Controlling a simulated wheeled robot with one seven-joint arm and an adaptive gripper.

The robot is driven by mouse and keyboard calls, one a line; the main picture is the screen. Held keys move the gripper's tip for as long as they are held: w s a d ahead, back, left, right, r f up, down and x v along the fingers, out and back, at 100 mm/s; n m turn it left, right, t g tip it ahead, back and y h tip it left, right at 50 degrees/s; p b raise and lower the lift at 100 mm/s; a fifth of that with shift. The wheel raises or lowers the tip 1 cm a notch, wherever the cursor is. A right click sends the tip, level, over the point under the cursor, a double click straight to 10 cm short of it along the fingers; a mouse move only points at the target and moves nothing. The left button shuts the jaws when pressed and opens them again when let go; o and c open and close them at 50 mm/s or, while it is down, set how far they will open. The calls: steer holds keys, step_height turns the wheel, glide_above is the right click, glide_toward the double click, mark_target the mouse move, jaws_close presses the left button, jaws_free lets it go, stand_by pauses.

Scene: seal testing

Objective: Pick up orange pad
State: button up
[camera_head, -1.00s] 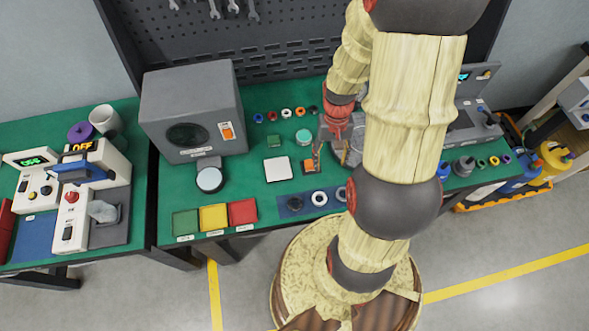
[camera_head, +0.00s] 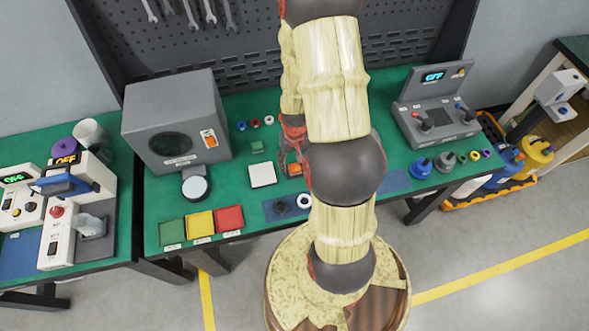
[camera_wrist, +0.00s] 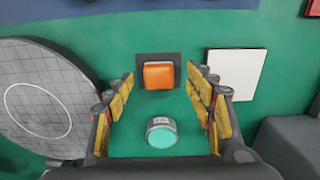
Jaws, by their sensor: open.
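The orange pad (camera_wrist: 158,75) is a small rounded block on a dark square base on the green table. In the wrist view it lies between and a little beyond my two fingertips. My gripper (camera_wrist: 163,82) is open, with yellow pads on its fingers and nothing held. In the head view the orange pad (camera_head: 295,169) shows just beside my gripper (camera_head: 287,158), partly hidden by my arm. I cannot tell the exact height of my fingers above it.
A teal-topped round jar (camera_wrist: 161,132) stands between my fingers, nearer the palm. A white square plate (camera_wrist: 236,74) lies right of the pad. A large grey disc (camera_wrist: 45,98) is at left. In the head view, green, yellow and red trays (camera_head: 200,222) sit at the front edge.

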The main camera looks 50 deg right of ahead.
mark_target(295, 168)
steer(key=shift+d+f+b, duration=0.15)
steer(key=shift+f+b, duration=0.15)
steer(key=shift+f, duration=1.45)
steer(key=shift+c, duration=1)
steer(key=c, duration=1)
